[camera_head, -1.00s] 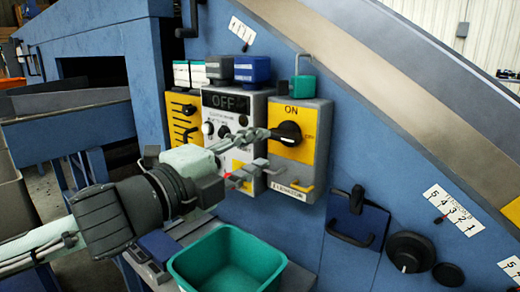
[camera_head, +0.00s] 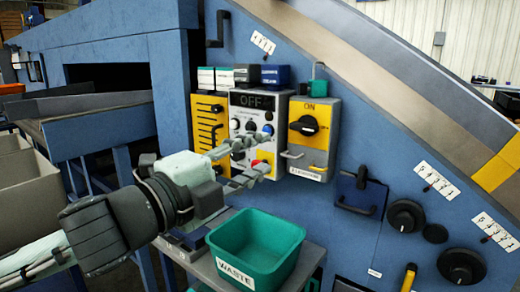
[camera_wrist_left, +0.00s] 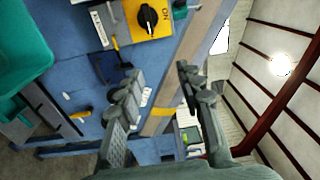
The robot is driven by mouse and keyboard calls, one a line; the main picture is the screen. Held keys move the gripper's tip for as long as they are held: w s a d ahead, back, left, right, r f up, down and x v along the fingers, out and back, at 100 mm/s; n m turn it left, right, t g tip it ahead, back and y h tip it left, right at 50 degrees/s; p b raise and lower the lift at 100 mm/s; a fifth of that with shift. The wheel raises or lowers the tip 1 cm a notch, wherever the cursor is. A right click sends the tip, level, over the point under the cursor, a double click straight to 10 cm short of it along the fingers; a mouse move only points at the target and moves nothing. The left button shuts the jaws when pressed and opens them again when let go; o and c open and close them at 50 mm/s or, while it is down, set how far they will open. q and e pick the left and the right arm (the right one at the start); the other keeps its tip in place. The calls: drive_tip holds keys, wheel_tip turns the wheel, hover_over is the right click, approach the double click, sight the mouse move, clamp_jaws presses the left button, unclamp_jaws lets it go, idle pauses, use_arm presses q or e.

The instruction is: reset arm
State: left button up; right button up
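My left gripper (camera_head: 262,155) reaches in from the left in the head view, in front of the white control box (camera_head: 262,112) marked OFF. Its fingers are apart with nothing between them. In the left wrist view the left gripper (camera_wrist_left: 160,85) is also open and empty. The yellow box (camera_head: 322,150) marked ON, with a black rotary knob (camera_head: 304,125), is just right of the fingertips. The knob also shows in the left wrist view (camera_wrist_left: 149,19), clear of the fingers. My right gripper is not in view.
A green WASTE bin (camera_head: 255,243) stands on a grey stand (camera_head: 312,260) below the gripper. A blue panel with a black handle (camera_head: 360,192) and black knobs (camera_head: 406,216) are on the machine wall to the right. Grey bins (camera_head: 28,190) are at far left.

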use_arm(q)
drive_tip(key=s+d+r+g+h, duration=0.1)
drive_tip(key=s+d+r+h, duration=0.2)
drive_tip(key=d, duration=0.5)
drive_tip(key=w+a+f+n+t+y, duration=0.2)
drive_tip(key=w+a+f+n+y, duration=0.65)
drive_tip(key=f, duration=0.65)
drive_tip(key=w+a+f+n+g+y, duration=0.1)
drive_tip(key=a+f+n+g+y, duration=0.45)
drive_tip(key=a+f, duration=1.65)
drive_tip(key=s+a+f+n+g+y, duration=0.6)
drive_tip(key=s+a+f+n, duration=0.1)
drive_tip(key=s+a+f, duration=1.65)
drive_tip(key=s+d+f+n+h, duration=0.1)
drive_tip(key=d+f+h, duration=0.1)
drive_tip(key=d, duration=0.8)
drive_tip(key=s+d+f+n+h, duration=0.2)
drive_tip(key=d+f, duration=0.2)
drive_tip(key=d, duration=0.6)
drive_tip(key=shift+d+f, duration=0.2)
drive_tip(key=shift+d, duration=0.2)
